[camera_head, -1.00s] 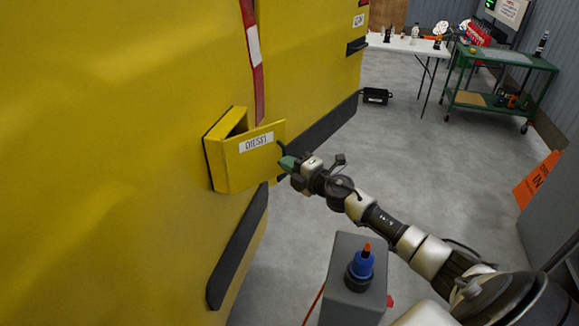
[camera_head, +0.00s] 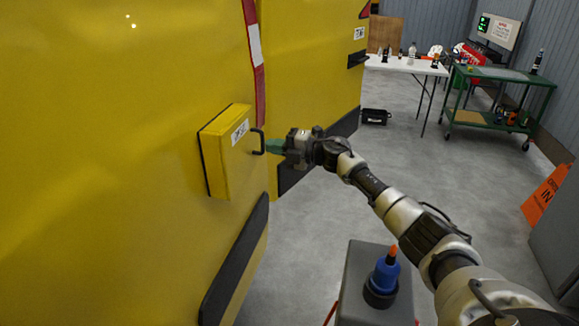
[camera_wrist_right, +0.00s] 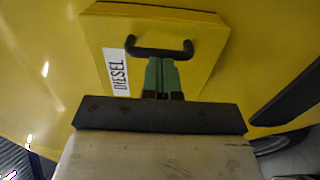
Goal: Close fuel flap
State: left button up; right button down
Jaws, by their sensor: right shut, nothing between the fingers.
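The yellow fuel flap (camera_head: 242,150) with the DIESEL label sits over its box on the yellow vehicle side (camera_head: 110,150). It looks closed or nearly closed; a small gap cannot be ruled out. Its black handle (camera_head: 259,142) sticks out on the right side. My right gripper (camera_head: 268,146) is shut and empty, its green fingertips at the handle. In the right wrist view the flap (camera_wrist_right: 195,45) fills the middle, and the green fingertips (camera_wrist_right: 162,75) lie just below the handle (camera_wrist_right: 160,50). I cannot tell whether they touch it. My left gripper is not in view.
A grey block with a blue-and-orange bottle (camera_head: 384,272) stands below my right arm. A white table (camera_head: 405,66), a green cart (camera_head: 500,75), a black crate (camera_head: 375,117) and an orange sign (camera_head: 545,196) stand farther back. Grey floor between them is clear.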

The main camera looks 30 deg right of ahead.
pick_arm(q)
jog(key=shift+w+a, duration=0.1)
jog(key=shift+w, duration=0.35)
pick_arm(e)
jog(key=shift+w+a+r, duration=0.1)
jog(key=shift+w, duration=0.25)
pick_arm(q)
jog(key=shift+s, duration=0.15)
